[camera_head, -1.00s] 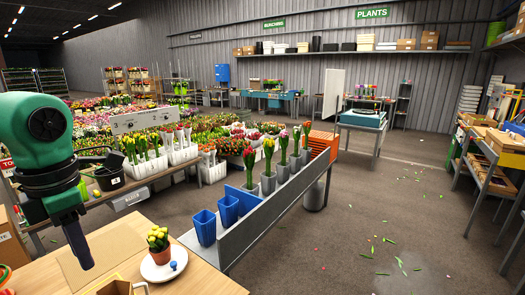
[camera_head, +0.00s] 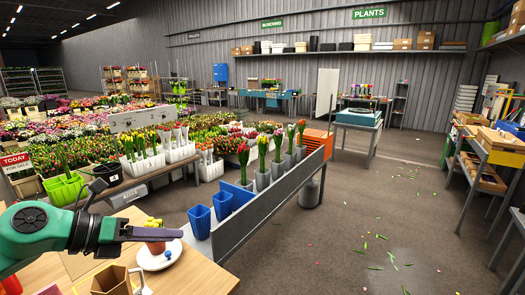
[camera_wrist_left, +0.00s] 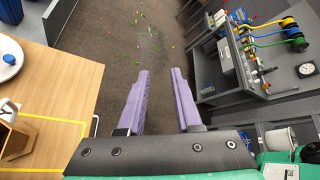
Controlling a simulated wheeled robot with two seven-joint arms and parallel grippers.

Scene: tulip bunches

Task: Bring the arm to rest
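My left arm comes in from the left in the head view, low over the wooden table (camera_head: 205,275). Its left gripper (camera_head: 178,233) lies about level and points right, in front of the orange pot with yellow tulips (camera_head: 153,223). The pot stands on a white saucer (camera_head: 174,259) and is partly hidden. In the left wrist view the two purple fingers of the gripper (camera_wrist_left: 160,71) are spread with bare floor between them, so it is open and empty. The saucer (camera_wrist_left: 10,60) shows at that view's left edge. My right gripper is not in view.
A wooden mug-like holder (camera_head: 112,280) stands at the table's front. A grey trough (camera_head: 265,205) with blue buckets (camera_head: 200,220) and tulip vases runs beyond the table. A grey workbench (camera_wrist_left: 245,75) with coloured hoses is right in the wrist view. Open floor (camera_head: 330,240) lies right of the trough.

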